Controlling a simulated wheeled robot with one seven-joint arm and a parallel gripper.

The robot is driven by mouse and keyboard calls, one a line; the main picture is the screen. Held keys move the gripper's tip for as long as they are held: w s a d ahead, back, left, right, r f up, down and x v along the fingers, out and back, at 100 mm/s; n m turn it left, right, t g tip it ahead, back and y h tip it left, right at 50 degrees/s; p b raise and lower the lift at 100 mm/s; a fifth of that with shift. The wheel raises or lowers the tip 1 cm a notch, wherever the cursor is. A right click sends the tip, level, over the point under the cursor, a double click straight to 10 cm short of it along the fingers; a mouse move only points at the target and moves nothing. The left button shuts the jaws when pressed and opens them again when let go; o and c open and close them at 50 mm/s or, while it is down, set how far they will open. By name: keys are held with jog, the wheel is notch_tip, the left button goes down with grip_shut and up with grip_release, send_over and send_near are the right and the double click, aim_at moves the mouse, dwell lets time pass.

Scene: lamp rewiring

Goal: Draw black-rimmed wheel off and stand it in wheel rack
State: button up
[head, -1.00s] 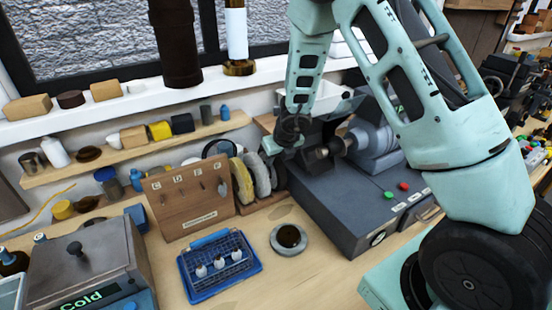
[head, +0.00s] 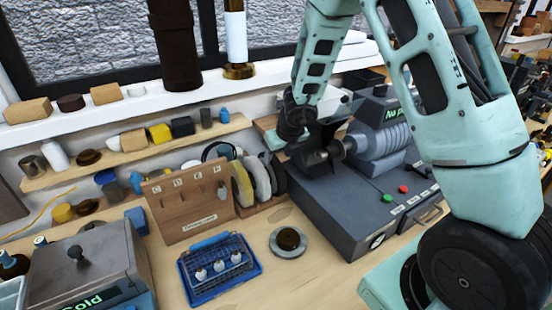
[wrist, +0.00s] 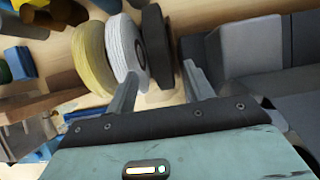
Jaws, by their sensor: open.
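A black wheel (wrist: 155,42) stands upright in the wheel rack (head: 262,206), at the right end of a row; it also shows in the head view (head: 278,172). A white wheel (wrist: 121,48) and a yellow wheel (wrist: 89,58) stand to its left. My gripper (wrist: 161,72) is open, with one fingertip on each side of the black wheel's near edge in the wrist view. I cannot tell whether they touch it. Its fingers are not clear in the head view. The grinding machine's spindle (head: 337,149) shows no wheel on its visible end.
The machine (head: 350,205) stands close right of the rack. A tool board (head: 190,210) stands left of it. A blue tray (head: 222,278) and a round dish (head: 288,242) lie in front. A shelf (head: 130,150) with jars runs behind.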

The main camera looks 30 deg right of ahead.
jog(key=p+v, duration=0.6)
jog(key=v, duration=0.7)
jog(key=shift+a, duration=0.1)
